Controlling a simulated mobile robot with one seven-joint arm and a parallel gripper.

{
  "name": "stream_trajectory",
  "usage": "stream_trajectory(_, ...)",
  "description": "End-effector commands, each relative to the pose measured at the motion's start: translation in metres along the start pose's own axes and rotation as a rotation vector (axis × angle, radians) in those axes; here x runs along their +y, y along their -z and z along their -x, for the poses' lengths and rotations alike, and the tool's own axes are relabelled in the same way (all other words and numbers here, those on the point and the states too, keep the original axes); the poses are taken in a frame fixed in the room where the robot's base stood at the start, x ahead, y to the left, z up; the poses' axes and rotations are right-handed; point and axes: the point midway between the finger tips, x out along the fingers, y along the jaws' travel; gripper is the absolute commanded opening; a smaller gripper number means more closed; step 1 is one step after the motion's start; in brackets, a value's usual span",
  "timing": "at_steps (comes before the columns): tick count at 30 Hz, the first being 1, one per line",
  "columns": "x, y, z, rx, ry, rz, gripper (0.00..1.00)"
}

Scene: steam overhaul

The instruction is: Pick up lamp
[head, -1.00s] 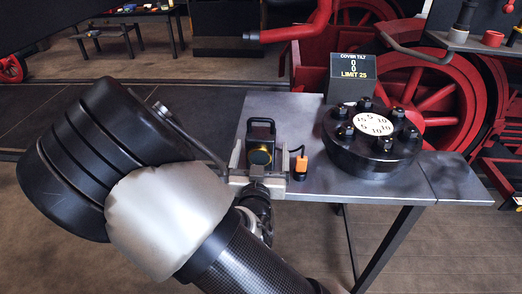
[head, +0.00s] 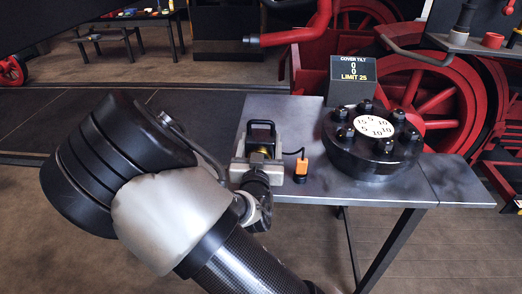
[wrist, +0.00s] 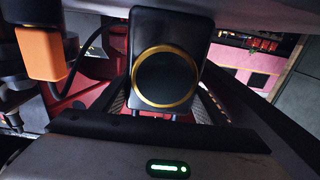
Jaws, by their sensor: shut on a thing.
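The lamp is a small black box with a handle frame (head: 262,131) on top, at the near left corner of the grey table. In the wrist view the lamp (wrist: 190,32) shows its dark round lens with a gold ring, close in front of the camera. My gripper (head: 260,154) comes from the front edge, its jaws shut on the lamp from both sides. The jaws and wrist hide the lamp's lower part in the head view, where it appears upright on the table. I cannot tell whether its base touches the top.
An orange-and-black device (head: 301,168) with a cable stands just right of the lamp; it also shows in the wrist view (wrist: 42,52). A round black bolted cover (head: 372,155) and a display box (head: 352,72) stand farther right. The table's (head: 318,115) back left is clear.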

Motion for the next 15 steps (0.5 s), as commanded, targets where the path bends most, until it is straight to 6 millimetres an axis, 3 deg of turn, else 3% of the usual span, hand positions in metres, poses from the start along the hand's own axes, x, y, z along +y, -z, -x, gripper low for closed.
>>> stream_trajectory(2,0.0,0.002,0.0,0.003,0.0,-0.001,0.25)
stream_trajectory(8,0.0,0.003,0.0,0.004,0.0,-0.002,0.25)
stream_trajectory(15,0.0,0.038,0.0,0.005,-0.001,-0.006,0.25)
